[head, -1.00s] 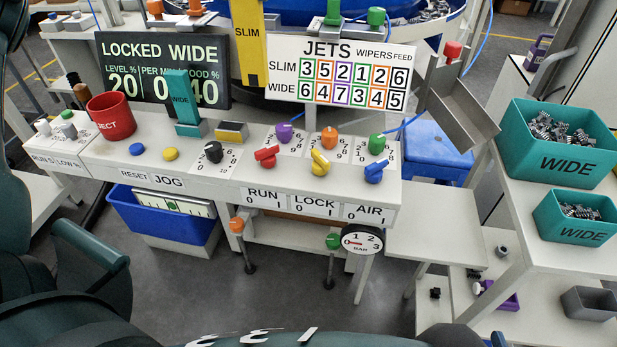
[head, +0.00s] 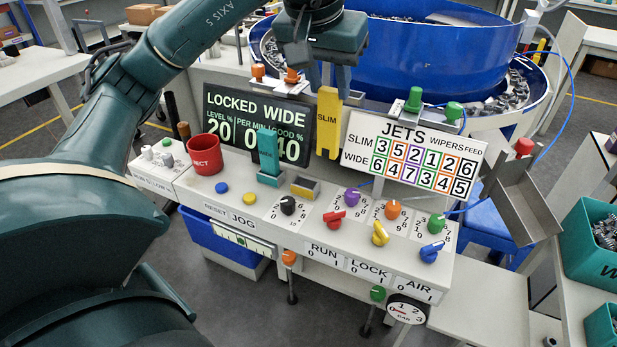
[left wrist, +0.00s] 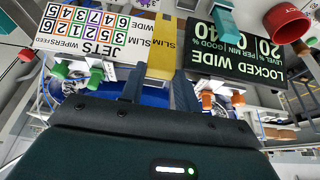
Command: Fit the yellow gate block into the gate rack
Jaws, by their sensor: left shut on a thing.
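The yellow gate block (head: 328,135), marked SLIM, hangs upright between the dark display and the JETS sign. My left gripper (head: 328,84) is shut on its upper end from above. In the left wrist view the yellow block (left wrist: 162,48) sits between the two fingers (left wrist: 158,76). On the console below, a teal block (head: 268,152) marked WIDE stands upright in a teal base. Beside it to the right is a low holder with a yellow face (head: 305,187), with no block standing in it. I take these holders to be the gate rack. My right gripper is out of view.
The display (head: 255,125) and JETS sign (head: 412,150) flank the held block. A red cup (head: 204,155) stands left of the teal block. Coloured knobs (head: 380,234) crowd the console's right. A blue bowl (head: 430,50) is behind.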

